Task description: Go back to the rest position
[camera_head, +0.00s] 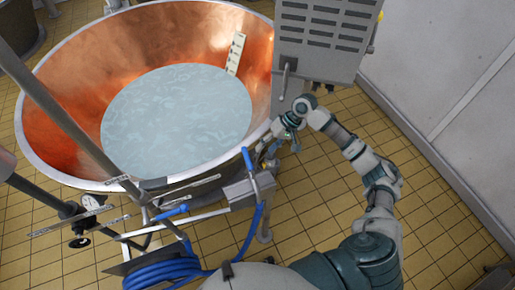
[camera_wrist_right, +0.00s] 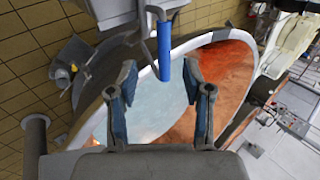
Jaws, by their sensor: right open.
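My right arm reaches forward from the bottom right in the head view. Its gripper (camera_head: 284,138) is beside the right rim of the copper vat (camera_head: 70,85), near the grey cabinet. In the right wrist view the same gripper (camera_wrist_right: 160,82) has its two blue-padded fingers spread apart, with nothing between them. A blue handle (camera_wrist_right: 163,66) shows beyond the fingertips, in front of the vat (camera_wrist_right: 225,68). Whether it touches the gripper I cannot tell, but the fingers are not closed on it. My left gripper is not in view.
Pale liquid (camera_head: 175,115) partly fills the vat. A grey vented cabinet (camera_head: 322,40) stands at its right. A coiled blue hose (camera_head: 165,272), metal bars and a valve box (camera_head: 248,190) crowd the near side. Tiled floor (camera_head: 315,205) is clear between cabinet and my arm.

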